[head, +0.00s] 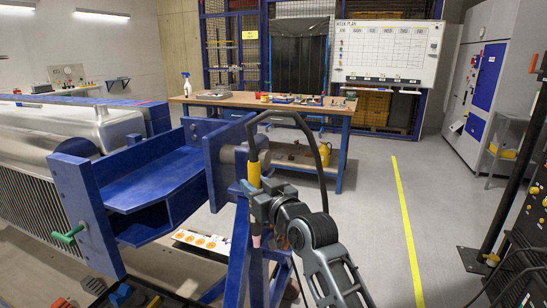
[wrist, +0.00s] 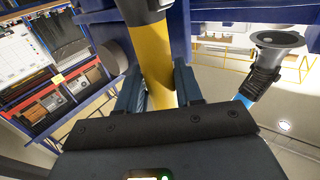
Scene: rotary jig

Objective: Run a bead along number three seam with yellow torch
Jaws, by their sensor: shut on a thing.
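My gripper (head: 262,196) is shut on the yellow torch (head: 254,172), in front of the blue jig. A black cable loops up from the torch's top and down to the right. In the wrist view my gripper's fingers (wrist: 158,90) clasp the yellow torch handle (wrist: 150,55) from both sides. The rotary jig's blue frame (head: 150,180) holds a silver tank-like workpiece (head: 90,130) at the left. I cannot make out any seam number on it. A black and blue tool with a grey flared end (wrist: 268,62) shows at the right of the wrist view.
A white strip with orange round marks (head: 203,241) lies below the jig frame. A wooden workbench (head: 270,105) with small items stands behind. A dark equipment cart (head: 525,230) is at the right. Grey floor with a yellow line (head: 408,225) is clear between.

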